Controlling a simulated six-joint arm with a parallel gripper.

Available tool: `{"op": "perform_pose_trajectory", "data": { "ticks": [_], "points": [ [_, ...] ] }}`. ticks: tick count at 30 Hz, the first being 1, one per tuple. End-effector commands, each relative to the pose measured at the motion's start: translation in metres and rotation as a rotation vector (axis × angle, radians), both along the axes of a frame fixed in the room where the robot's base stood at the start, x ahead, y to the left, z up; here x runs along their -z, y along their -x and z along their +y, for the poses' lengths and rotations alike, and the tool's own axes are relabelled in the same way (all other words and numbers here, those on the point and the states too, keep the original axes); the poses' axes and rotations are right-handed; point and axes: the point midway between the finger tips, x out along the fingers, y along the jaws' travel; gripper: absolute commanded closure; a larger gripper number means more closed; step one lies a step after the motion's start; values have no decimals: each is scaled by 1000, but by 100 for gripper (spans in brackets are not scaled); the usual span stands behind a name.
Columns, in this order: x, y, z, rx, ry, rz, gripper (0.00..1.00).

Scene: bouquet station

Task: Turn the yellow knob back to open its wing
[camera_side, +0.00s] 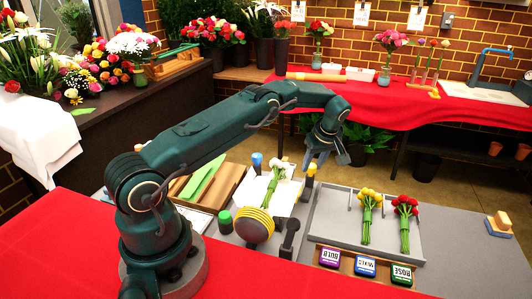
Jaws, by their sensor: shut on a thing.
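The yellow knob (310,169) stands on a dark post at the right side of the white bouquet board (282,204). My gripper (315,161) reaches down over it from above, with its fingers at the knob's top, shut on it. The fingers partly cover the knob. Which part is its wing, and how far it is turned, is too small to tell. White flowers with green stems (273,184) lie on the board.
A blue knob (257,161) and a green knob (225,220) stand left of the bouquet. A yellow ribbed spool (256,224) stands in front. Right is a grey tray (340,225) with yellow flowers (368,205) and red flowers (404,207); labelled blocks (365,267) line its front.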

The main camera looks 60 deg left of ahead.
Motion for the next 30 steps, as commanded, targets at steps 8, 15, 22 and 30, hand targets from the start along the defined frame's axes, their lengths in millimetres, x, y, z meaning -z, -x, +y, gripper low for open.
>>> {"op": "perform_pose_trajectory", "data": {
  "ticks": [8,15,22,30],
  "points": [
    [0,0,0,-56,1,1,100],
    [0,0,0,-67,2,1,100],
    [0,0,0,-66,2,1,100],
    [0,0,0,-65,2,1,31]
  ]
}}
